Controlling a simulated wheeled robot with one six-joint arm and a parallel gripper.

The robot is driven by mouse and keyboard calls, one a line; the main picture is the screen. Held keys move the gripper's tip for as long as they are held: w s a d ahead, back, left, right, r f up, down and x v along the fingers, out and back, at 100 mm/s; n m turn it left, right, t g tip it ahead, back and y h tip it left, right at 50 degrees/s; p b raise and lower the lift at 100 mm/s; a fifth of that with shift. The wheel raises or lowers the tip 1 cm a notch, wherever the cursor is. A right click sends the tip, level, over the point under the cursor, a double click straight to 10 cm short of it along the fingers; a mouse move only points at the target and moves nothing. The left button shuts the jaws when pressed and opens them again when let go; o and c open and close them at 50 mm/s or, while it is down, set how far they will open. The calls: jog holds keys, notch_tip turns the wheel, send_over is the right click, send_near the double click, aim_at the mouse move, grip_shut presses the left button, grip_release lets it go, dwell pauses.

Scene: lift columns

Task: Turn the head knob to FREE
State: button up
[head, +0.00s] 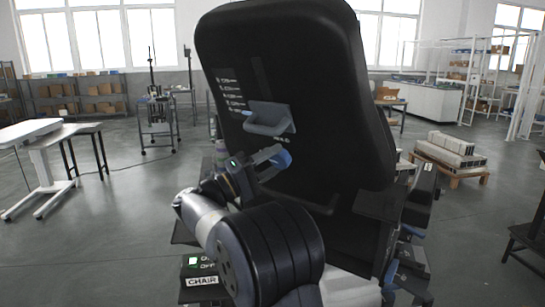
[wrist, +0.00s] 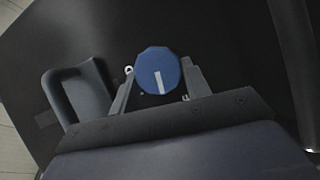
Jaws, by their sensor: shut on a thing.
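The head knob (wrist: 158,65) is a blue, faceted dial with a white pointer line. In the wrist view it sits between my fingers, with the line pointing nearly straight down in the picture. My gripper (head: 270,160) is shut on the knob, one finger on each side. In the head view the knob's blue edge (head: 285,158) shows at the fingertips, low on the black backrest (head: 290,60). Small white marks stand on the panel to the left of the knob and at its lower right. They are partly hidden by my fingers and too small to read.
A grey handle (head: 268,119) sticks out of the backrest just above the knob; it is at the left in the wrist view (wrist: 75,92). A box labelled CHAIR (head: 202,281) stands low at the left. Open floor lies left, with a white table (head: 30,132).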

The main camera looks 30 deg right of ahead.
jog(key=n, duration=0.1)
jog(key=n+h+p, duration=0.1)
jog(key=n+h, duration=0.1)
jog(key=n, duration=0.1)
jog(key=shift+d+f+g+p, duration=0.15)
jog(key=shift+f+g+p, duration=0.1)
jog(key=shift+g+p, duration=0.15)
jog(key=shift+f+n, duration=0.1)
jog(key=shift+n, duration=0.2)
jog(key=o, duration=1)
jog(key=shift+w, duration=0.1)
jog(key=b+v, duration=0.2)
jog(key=v, duration=0.8)
jog(key=shift+a+f+b, duration=0.2)
jog(key=shift+f+b, duration=0.1)
jog(key=shift+f, duration=0.05)
